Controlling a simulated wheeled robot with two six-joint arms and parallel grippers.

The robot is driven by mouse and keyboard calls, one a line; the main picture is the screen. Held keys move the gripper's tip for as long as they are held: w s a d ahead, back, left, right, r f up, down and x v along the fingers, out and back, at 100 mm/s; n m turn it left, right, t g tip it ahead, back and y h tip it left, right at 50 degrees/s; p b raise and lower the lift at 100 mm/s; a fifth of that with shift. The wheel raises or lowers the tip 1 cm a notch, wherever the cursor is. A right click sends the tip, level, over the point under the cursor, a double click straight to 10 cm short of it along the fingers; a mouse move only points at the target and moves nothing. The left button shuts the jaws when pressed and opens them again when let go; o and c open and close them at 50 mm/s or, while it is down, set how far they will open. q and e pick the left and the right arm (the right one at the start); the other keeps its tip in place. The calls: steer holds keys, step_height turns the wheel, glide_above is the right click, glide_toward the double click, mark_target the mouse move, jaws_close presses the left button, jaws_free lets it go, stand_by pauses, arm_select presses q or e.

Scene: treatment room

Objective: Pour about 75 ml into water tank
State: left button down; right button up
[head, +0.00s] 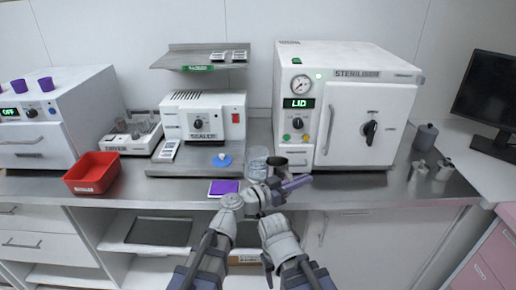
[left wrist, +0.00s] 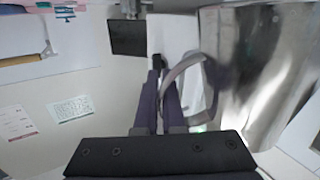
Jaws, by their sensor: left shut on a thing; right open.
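My left gripper (head: 292,184) is at the counter's front edge, before the steriliser (head: 345,105). I cannot tell which vessel is the water tank, nor any liquid level. The steriliser's display reads LID. My right gripper (head: 268,264) is open, low before the counter.
A blue disc with a knob (head: 222,161) and a purple pad (head: 223,188) lie left of the jug. The sealer (head: 204,118) and red bin (head: 91,173) are farther left. Metal cups (head: 418,171) and a grey canister (head: 426,136) stand right of the steriliser.

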arm_select(q)
steer(key=w+a+r+n+p, duration=0.1)
steer(key=r+n+p, duration=0.1)
steer(key=w+r+n+p, duration=0.2)
steer(key=w+a+r+n+p, duration=0.1)
steer(key=w+r+p, duration=0.1)
steer(key=shift+a+r+n, duration=0.35)
steer(key=shift+n, duration=0.05)
steer(key=r+n+p, duration=0.1)
steer(key=w+r+n+p, duration=0.1)
steer(key=p, duration=0.1)
steer(key=shift+w+a+r+n, duration=0.3)
steer(key=shift+a+r+n, duration=0.05)
steer(key=shift+a+n, duration=0.05)
steer(key=shift+w+a+r+n+p, duration=0.3)
steer(key=shift+w+r+n+p, duration=0.2)
steer(key=shift+n+p, duration=0.3)
steer(key=shift+w+a+r+n, duration=0.15)
steer(key=shift+w+r+n, duration=0.15)
steer(key=shift+r+n, duration=0.15)
steer(key=shift+w+a+r+n+p, duration=0.25)
steer(key=shift+w+n+p, duration=0.1)
steer(key=shift+n+p, duration=0.2)
steer(key=shift+w+a+r+n+g+p, duration=0.2)
steer(key=shift+w+a+r+n+p, duration=0.1)
steer(key=shift+w+n, duration=0.25)
steer(key=shift+w+a+r+n+g+p, duration=0.25)
steer(key=shift+w+a+n, duration=0.1)
steer(key=shift+w, duration=0.35)
stand_by(0.5)
